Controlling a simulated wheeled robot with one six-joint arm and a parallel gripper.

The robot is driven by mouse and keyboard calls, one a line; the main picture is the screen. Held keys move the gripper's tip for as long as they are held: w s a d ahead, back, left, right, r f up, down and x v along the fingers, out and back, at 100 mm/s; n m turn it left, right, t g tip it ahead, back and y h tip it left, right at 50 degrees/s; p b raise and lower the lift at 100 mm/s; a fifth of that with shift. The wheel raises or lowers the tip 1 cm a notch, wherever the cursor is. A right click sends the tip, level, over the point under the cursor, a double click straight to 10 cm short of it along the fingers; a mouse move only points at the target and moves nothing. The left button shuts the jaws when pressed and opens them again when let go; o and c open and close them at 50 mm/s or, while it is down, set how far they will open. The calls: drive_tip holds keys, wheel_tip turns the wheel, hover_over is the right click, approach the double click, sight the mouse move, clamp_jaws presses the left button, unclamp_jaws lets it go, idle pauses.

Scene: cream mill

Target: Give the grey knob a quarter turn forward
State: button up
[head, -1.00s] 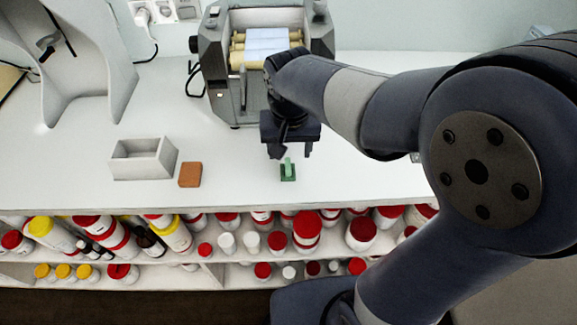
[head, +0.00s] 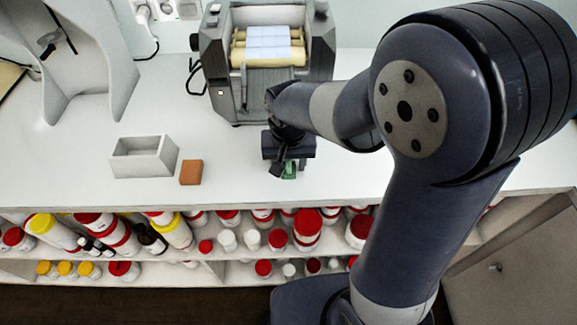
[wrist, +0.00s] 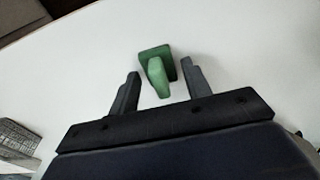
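The three-roll mill (head: 219,65) stands at the back of the white bench, with pale rollers on top. A small dark knob (head: 194,42) sticks out from its left side; I cannot tell if this is the grey knob, and no other clear one shows. My gripper (head: 285,170) is low over the bench in front of the mill. In the wrist view it is open (wrist: 160,80), its fingers on either side of a small green piece (wrist: 155,52) with a paler green upright part. The green piece (head: 290,172) is partly hidden by my gripper in the head view.
An open white box (head: 140,168) and an orange-brown block (head: 191,172) stand on the bench to the left. A grey stand (head: 100,60) is at the back left. Shelves of bottles (head: 305,225) lie below the bench's front edge. The bench between box and mill is clear.

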drive_tip(key=c, duration=0.8)
drive_tip(key=shift+r, duration=0.15)
